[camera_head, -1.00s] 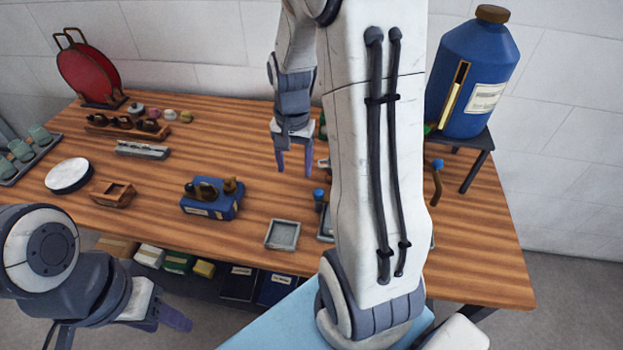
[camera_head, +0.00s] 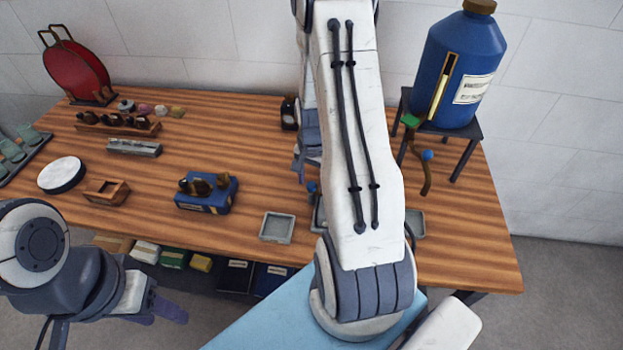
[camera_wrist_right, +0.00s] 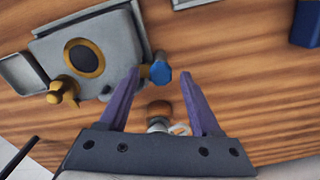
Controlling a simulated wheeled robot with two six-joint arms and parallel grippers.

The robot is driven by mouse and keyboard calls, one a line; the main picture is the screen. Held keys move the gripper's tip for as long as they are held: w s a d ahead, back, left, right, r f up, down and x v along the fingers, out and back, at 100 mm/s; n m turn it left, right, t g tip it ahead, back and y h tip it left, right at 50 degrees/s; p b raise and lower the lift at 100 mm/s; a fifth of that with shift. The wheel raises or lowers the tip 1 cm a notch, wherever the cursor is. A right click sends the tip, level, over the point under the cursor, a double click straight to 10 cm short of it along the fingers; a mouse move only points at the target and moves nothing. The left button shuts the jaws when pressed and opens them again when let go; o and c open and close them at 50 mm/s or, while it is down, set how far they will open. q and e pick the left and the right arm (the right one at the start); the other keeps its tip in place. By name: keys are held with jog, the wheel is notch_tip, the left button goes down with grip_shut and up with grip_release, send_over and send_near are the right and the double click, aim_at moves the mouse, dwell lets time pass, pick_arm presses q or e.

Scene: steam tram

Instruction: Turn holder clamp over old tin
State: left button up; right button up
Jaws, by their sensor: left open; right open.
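A grey fixture (camera_wrist_right: 112,48) with a dark round centre (camera_wrist_right: 84,58) in a brass ring lies at the upper left of the right wrist view. A blue knob (camera_wrist_right: 161,73) on a short brass stem sticks out from its right side; this may be the holder clamp. A brass fitting (camera_wrist_right: 62,92) is at its left. I cannot clearly pick out the old tin. My right gripper (camera_wrist_right: 162,80) is open, its fingertips on either side of the blue knob in the picture; contact cannot be told. In the head view my arm hides most of the fixture. My left gripper (camera_head: 168,311) is open, off the table's front.
A brown-topped object (camera_wrist_right: 160,109) shows between my right fingers. A blue box (camera_head: 206,197) with brass parts and a grey tray (camera_head: 276,227) stand left of my right arm. A blue jug (camera_head: 460,75) sits on a dark stand (camera_head: 465,130) at right.

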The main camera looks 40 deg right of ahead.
aim_at(312, 184)
jog(key=shift+f, duration=0.15)
grip_shut()
jog(key=shift+n, duration=0.6)
grip_release()
notch_tip(312, 184, up, 10)
jog(key=b, duration=0.1)
jog(key=shift+r, duration=0.25)
